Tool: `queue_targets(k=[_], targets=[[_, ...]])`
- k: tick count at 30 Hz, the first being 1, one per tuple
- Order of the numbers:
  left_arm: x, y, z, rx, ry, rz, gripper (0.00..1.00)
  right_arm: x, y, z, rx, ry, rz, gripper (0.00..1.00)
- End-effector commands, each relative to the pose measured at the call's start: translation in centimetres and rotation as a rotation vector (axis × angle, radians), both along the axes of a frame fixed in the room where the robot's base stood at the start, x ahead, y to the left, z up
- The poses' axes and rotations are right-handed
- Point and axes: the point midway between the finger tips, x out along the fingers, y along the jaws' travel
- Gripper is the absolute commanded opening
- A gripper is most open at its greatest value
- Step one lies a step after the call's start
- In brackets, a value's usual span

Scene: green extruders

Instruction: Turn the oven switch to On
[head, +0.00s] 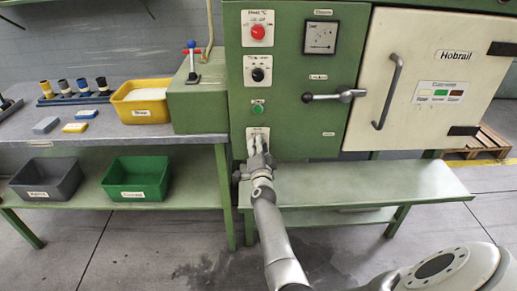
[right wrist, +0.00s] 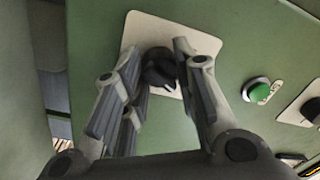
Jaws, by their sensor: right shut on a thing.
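The oven switch is a black rotary knob (right wrist: 158,70) on a white plate, low on the green control panel. In the head view, the plate (head: 265,132) shows at the panel's lower left, and my gripper covers the knob. My right gripper (head: 256,142) reaches up to the switch from below. In the right wrist view, the fingers of my right gripper (right wrist: 157,62) stand on either side of the knob, shut on it. The label and the switch's exact position cannot be read. My left gripper is not in view.
Above the switch are a green button (head: 257,108), a black knob (head: 258,74) and a red knob (head: 258,33). The cream oven door (head: 420,85) is at right, with a lever handle (head: 335,96) beside it. A green bench (head: 350,187) lies below; a yellow bin (head: 140,100) is left.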

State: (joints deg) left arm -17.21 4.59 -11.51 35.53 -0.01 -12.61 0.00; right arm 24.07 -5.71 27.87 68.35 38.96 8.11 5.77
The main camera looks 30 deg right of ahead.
Motion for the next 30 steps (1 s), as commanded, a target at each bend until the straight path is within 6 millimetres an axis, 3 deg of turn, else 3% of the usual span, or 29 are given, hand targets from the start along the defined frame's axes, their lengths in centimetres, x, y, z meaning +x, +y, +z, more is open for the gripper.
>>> queue_targets(k=[21, 22, 27, 30], targets=[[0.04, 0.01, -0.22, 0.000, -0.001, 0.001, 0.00, -0.04, 0.05, -0.21, 0.066, -0.036, 0.000, 0.03], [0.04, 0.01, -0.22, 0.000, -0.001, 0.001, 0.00, -0.04, 0.04, -0.22, 0.066, -0.036, 0.000, 0.31], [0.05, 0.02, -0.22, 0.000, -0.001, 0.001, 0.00, -0.03, 0.04, -0.15, 0.064, -0.036, 0.000, 0.50], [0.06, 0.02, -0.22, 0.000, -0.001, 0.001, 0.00, -0.02, 0.02, -0.11, 0.063, -0.037, 0.000, 0.50]])
